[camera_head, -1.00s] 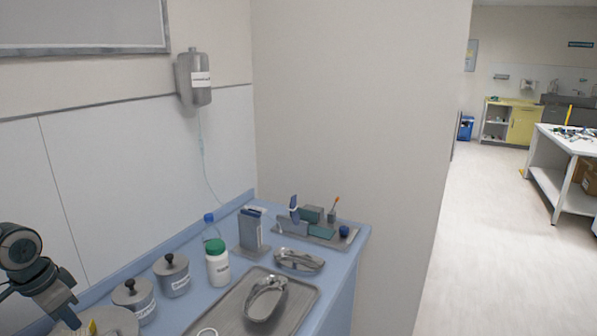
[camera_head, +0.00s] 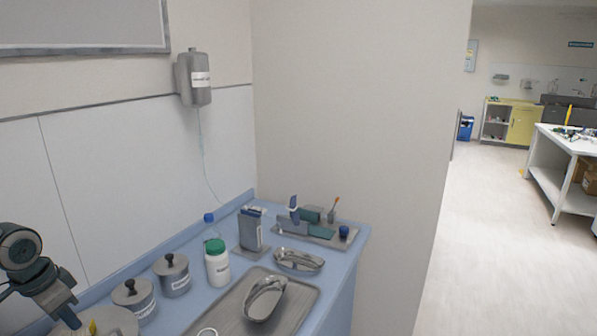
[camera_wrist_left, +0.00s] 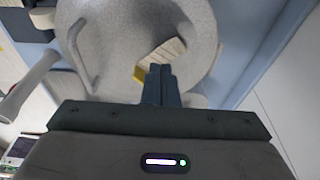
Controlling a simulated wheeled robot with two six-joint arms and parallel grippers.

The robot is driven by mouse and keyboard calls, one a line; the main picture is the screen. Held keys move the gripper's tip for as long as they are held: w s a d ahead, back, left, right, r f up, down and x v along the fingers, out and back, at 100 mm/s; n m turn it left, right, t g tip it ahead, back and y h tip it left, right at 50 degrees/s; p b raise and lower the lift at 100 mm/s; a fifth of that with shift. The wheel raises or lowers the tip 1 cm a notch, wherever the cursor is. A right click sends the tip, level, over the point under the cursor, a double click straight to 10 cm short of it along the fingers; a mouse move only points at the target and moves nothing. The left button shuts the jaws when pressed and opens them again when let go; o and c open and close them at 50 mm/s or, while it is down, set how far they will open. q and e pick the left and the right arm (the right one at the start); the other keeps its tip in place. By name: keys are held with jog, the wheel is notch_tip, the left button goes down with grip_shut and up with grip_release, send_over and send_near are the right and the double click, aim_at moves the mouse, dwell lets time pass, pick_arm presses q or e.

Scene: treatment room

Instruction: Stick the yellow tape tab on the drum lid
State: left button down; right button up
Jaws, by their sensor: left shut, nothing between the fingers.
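The drum lid (camera_head: 118,320) is a round grey disc at the lower left of the head view, cut off by the frame's bottom. It also fills the upper middle of the left wrist view (camera_wrist_left: 110,25), with a curved handle. A small yellow tape tab (camera_head: 92,327) shows on the lid. In the left wrist view its yellow end (camera_wrist_left: 139,73) lies just beside the fingertips, next to a pale striped strip (camera_wrist_left: 165,54). My left gripper (camera_head: 75,322) is shut and empty, its tips (camera_wrist_left: 160,69) over the lid near the tab. Whether they touch it I cannot tell. My right gripper is out of view.
Two lidded steel jars (camera_head: 173,275) stand right of the drum, beside a green-capped white bottle (camera_head: 217,265). A metal tray (camera_head: 300,300) with a kidney dish (camera_head: 265,298) lies at the front. The wall is behind the blue counter (camera_head: 205,310).

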pick_arm(q)
jog(key=shift+f+b, duration=0.3)
jog(key=shift+f, duration=0.1)
jog(key=shift+f, duration=0.35)
jog(key=shift+s, duration=0.1)
dwell(0.8)
jog(key=shift+r+p, duration=0.55)
jog(key=shift+r, duration=0.2)
notch_tip(320, 180, up, 6)
jog(key=p, duration=0.4)
jog(key=shift+f+p, duration=0.25)
jog(key=shift+p, duration=0.05)
jog(key=shift+f, duration=0.15)
